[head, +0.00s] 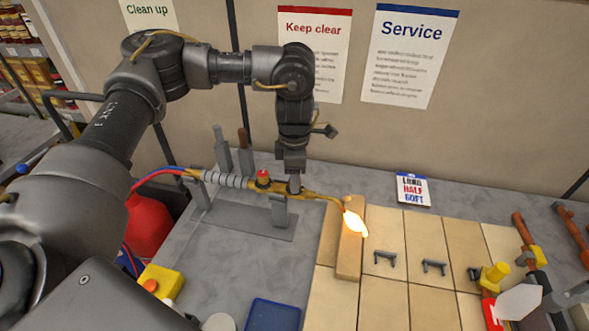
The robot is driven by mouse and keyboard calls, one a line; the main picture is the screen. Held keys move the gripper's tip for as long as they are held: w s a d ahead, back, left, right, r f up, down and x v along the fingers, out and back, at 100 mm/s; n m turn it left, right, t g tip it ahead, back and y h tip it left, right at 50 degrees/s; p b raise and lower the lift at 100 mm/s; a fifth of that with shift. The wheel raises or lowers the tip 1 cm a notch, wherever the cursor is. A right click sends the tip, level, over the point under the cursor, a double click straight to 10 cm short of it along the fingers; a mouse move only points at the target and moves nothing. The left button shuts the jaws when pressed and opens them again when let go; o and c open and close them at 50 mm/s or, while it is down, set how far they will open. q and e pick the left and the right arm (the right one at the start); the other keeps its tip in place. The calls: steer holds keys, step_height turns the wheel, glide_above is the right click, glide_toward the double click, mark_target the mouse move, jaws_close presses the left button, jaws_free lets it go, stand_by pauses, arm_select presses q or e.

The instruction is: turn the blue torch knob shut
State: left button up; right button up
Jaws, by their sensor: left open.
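The torch (225,179) has a grey ribbed grip, a brass body and a thin bent neck, and lies across a grey metal stand (240,220). Its flame (355,223) burns at the right end, over a wooden block. A red knob (263,177) stands on top of the torch body. The blue knob is not visible; my left gripper seems to cover it. My left gripper (294,184) points straight down over the brass body just right of the red knob. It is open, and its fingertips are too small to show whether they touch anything. My right gripper is not in view.
Tan tiles (392,283) cover the right of the bench, with small dark brackets, a copper pipe (523,230) and a yellow-handled valve (494,273). A blue tray (273,315) and a yellow box (161,281) are in front. A small card (411,188) lies behind.

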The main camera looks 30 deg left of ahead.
arm_select(q)
step_height(320, 180, up, 11)
steer(key=b, duration=0.2)
steer(key=shift+f, duration=0.15)
stand_by(0.5)
